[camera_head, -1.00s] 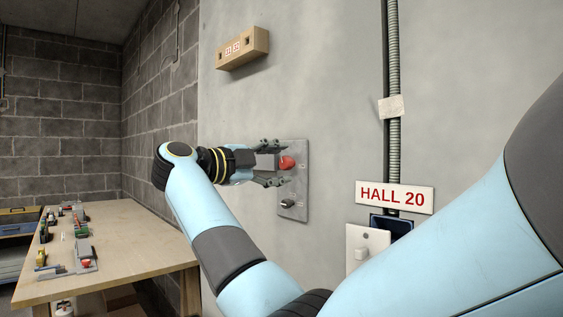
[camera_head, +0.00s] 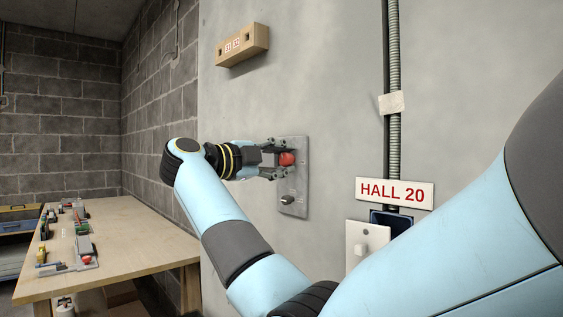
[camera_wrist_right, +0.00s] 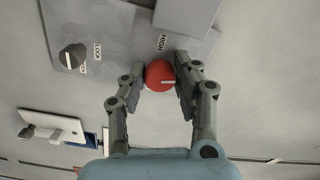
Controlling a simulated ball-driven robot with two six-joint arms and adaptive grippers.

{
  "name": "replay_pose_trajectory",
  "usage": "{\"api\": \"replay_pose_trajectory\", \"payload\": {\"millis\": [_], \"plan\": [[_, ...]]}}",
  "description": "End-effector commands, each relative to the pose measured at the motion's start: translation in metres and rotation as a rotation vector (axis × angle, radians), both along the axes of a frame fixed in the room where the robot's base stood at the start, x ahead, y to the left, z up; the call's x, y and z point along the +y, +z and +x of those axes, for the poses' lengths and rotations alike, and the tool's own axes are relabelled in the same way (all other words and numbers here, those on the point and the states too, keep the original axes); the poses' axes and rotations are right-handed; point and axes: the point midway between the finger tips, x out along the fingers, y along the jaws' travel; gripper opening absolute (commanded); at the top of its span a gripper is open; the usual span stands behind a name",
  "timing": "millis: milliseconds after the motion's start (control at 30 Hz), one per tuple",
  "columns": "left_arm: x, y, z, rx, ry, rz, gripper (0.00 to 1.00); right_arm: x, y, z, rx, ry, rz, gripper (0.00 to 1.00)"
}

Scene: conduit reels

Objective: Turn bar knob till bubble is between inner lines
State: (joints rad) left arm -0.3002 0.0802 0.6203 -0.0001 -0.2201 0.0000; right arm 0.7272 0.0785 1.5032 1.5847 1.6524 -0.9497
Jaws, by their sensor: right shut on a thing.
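A red round knob (camera_head: 287,158) with a white mark sits on a grey wall plate (camera_head: 294,200). It also shows in the right wrist view (camera_wrist_right: 160,75), by a "HIGH" label. My right gripper (camera_head: 273,159) is shut on the red knob, one finger on each side, as the right wrist view (camera_wrist_right: 161,84) shows. A dark knob (camera_head: 287,199) sits lower on the plate; in the wrist view (camera_wrist_right: 72,57) it has a "LOCK" label. A tan block (camera_head: 242,46) with small red-and-white markings is on the wall above. I cannot make out a bubble. My left gripper is not in view.
A white switch plate (camera_head: 366,238) and a "HALL 20" sign (camera_head: 394,193) are on the wall at right, below a vertical conduit (camera_head: 393,60). A wooden table (camera_head: 140,238) with several small items stands at left. The wall between block and plate is clear.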

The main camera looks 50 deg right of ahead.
Motion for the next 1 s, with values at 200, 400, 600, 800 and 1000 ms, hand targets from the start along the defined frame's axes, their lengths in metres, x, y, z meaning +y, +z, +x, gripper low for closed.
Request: {"api": "replay_pose_trajectory", "payload": {"millis": [200,400,600,800,1000], "plan": [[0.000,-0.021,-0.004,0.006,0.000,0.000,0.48,0.000,-0.004,0.000,-0.229,0.000,-0.024,0.00],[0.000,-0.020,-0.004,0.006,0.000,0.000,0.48,0.000,-0.001,0.000,-0.264,-0.001,-0.027,0.00],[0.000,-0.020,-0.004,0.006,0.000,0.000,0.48,0.000,-0.001,0.000,-0.262,-0.001,-0.026,0.39],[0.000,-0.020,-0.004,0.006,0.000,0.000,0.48,0.000,-0.001,0.000,-0.262,0.000,-0.027,0.53],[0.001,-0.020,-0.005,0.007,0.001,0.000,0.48,0.002,-0.001,0.000,-0.262,0.000,-0.027,0.53]]}}
